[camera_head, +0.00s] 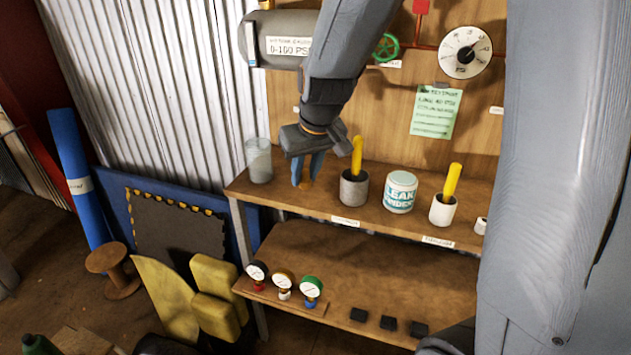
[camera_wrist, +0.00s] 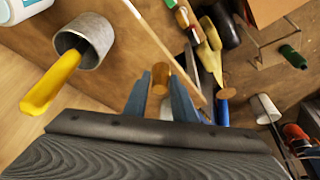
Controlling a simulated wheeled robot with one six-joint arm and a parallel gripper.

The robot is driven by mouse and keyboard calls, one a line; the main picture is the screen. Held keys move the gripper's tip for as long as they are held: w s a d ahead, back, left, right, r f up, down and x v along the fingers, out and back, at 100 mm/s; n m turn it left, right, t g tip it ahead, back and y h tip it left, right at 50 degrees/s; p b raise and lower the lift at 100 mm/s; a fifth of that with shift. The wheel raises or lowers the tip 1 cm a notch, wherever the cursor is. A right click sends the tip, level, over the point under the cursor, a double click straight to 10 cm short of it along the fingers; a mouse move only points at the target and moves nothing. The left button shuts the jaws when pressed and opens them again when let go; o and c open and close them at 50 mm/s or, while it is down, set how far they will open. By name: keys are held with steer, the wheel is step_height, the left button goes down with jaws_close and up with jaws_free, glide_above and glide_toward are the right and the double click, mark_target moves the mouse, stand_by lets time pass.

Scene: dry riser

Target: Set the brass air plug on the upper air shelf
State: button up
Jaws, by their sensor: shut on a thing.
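My gripper (camera_head: 308,170) is low over the left part of the upper wooden shelf (camera_head: 325,206). Its blue fingers are shut on the brass air plug (camera_head: 306,184), a small brass-coloured piece between the fingertips. In the wrist view the plug (camera_wrist: 160,78) sits between both fingers (camera_wrist: 160,92). The plug is at or just above the shelf top; I cannot tell whether it touches. Its lower part is hard to see.
A grey cup (camera_head: 354,190) with a yellow handle stands close right of my gripper. A clear jar (camera_head: 259,161) stands left. A leak-finder tub (camera_head: 400,193) and a white cup (camera_head: 443,210) stand further right. Three gauges (camera_head: 284,283) sit on the lower shelf.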

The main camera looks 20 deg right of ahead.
steer(key=w+d, duration=0.1)
steer(key=w+d+f, duration=0.1)
steer(key=w, duration=0.1)
steer(key=w+d+f+p, duration=0.1)
steer(key=w, duration=0.1)
steer(key=shift+d+f, duration=0.1)
steer(key=shift+d, duration=0.25)
step_height(320, 180, down, 4)
steer(key=shift+f, duration=0.2)
steer(key=shift+w+d+f+p, duration=0.1)
steer(key=shift+w+f+p, duration=0.1)
steer(key=shift+p, duration=0.2)
steer(key=shift+f, duration=0.2)
steer(key=o, duration=1.1)
steer(key=shift+r, duration=0.15)
